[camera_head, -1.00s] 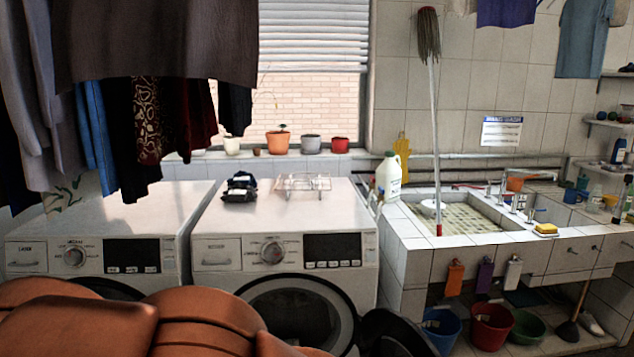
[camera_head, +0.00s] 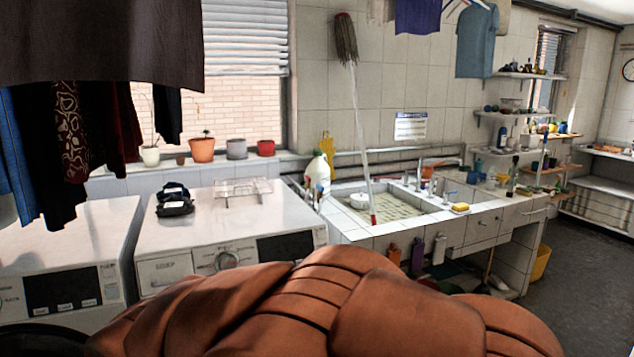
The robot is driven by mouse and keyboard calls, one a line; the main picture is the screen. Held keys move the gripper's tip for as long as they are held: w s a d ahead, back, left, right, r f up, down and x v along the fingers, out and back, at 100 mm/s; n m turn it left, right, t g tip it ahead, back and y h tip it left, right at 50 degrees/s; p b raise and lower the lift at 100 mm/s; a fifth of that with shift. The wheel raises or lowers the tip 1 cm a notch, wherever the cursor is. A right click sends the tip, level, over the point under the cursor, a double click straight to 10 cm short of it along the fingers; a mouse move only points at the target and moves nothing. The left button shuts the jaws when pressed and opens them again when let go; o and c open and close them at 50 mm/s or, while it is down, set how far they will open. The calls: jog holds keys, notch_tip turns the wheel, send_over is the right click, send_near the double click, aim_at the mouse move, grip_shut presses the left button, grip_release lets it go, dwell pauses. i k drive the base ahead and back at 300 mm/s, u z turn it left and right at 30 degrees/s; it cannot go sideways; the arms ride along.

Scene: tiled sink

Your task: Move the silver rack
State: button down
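The silver rack (camera_head: 242,190) is a small wire frame. It stands on top of the right-hand white washing machine (camera_head: 215,226), toward its back. A dark object with a white patch (camera_head: 174,199) lies just left of the rack on the same machine. My gripper is not in view. Large orange-brown padded shapes fill the lower middle of the picture and hide the lower part of the machine's front.
Dark clothes (camera_head: 100,50) hang at the upper left. A white jug (camera_head: 317,173) stands between the machine and the tiled sink (camera_head: 400,234). A mop (camera_head: 347,40) leans in the sink. Open dark floor (camera_head: 575,300) lies at the far right.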

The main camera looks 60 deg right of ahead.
aim_at(259, 193)
jog(key=z, duration=1.35)
jog(key=i, duration=1)
